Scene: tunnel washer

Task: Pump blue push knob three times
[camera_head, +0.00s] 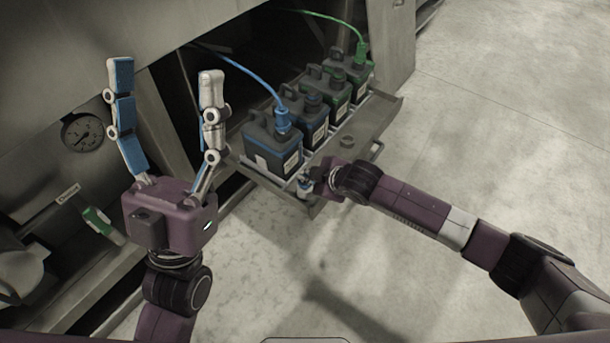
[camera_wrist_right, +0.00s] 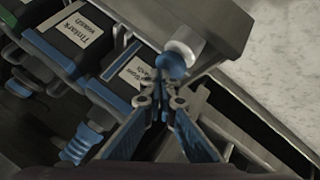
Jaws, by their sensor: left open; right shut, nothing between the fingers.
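The blue push knob (camera_wrist_right: 170,65) is a rounded blue cap with a pale collar at the edge of the grey tray. My right gripper (camera_wrist_right: 160,92) is shut and empty, its fingertips right at the knob. I cannot tell whether they touch it. In the head view my right gripper (camera_head: 305,187) is at the tray's front edge, and the knob is hard to tell apart from the fingers there. My left gripper (camera_head: 166,80) is open and empty, fingers pointing up, left of the tray and away from the knob.
Several dark canisters stand in a row on the pulled-out tray (camera_head: 372,122); the nearest canister (camera_head: 270,145) has a blue cap and blue hose, the far ones green parts. A round gauge (camera_head: 82,132) is on the machine at left. The floor (camera_head: 500,110) at right is clear.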

